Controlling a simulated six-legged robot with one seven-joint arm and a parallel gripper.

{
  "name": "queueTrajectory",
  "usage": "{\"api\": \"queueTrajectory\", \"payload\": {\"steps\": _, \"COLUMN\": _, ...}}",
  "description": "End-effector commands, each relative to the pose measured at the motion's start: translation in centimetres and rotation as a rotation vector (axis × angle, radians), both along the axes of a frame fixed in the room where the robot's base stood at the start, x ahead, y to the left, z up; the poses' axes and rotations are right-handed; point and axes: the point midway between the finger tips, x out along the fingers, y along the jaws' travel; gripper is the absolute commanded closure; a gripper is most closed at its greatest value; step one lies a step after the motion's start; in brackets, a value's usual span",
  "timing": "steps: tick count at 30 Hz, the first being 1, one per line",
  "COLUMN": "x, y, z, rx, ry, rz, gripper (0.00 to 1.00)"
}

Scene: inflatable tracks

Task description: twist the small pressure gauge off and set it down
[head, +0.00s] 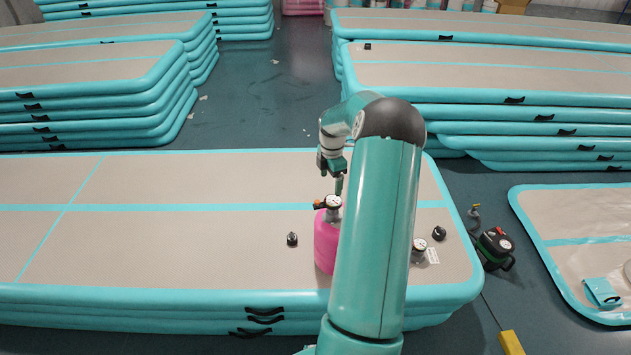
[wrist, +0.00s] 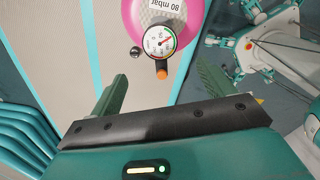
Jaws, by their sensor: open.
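The small pressure gauge (head: 333,201) has a round white dial and sits on top of a pink cylinder (head: 325,246) standing on the near inflatable track (head: 180,250). In the wrist view the gauge (wrist: 160,40) shows a green-to-red scale and an orange-tipped stub pointing toward me. The pink cylinder (wrist: 190,12) with an "80 mbar" label lies behind it. My gripper (head: 339,184) is just above the gauge. In the wrist view my gripper (wrist: 162,75) has its fingers wide apart, with the gauge ahead between them, not visibly touched.
A black knob (head: 292,239) lies left of the cylinder. Another black knob (head: 439,233) and a metal fitting (head: 418,250) by a white label are at right, partly behind my arm. A black pump (head: 495,247) stands on the floor. The track's left half is clear.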

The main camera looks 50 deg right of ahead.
Motion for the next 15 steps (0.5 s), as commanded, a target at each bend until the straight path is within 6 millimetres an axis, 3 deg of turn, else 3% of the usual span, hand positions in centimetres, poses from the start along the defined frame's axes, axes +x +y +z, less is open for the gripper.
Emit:
{"api": "queueTrajectory", "payload": {"steps": 8, "x": -1.4, "y": -1.4, "z": -2.2, "rx": 0.006, "ry": 0.002, "rz": -0.006, "gripper": 0.19}}
{"api": "queueTrajectory", "payload": {"steps": 15, "x": -1.5, "y": -1.4, "z": -6.3, "rx": 0.008, "ry": 0.003, "rz": -0.007, "gripper": 0.19}}
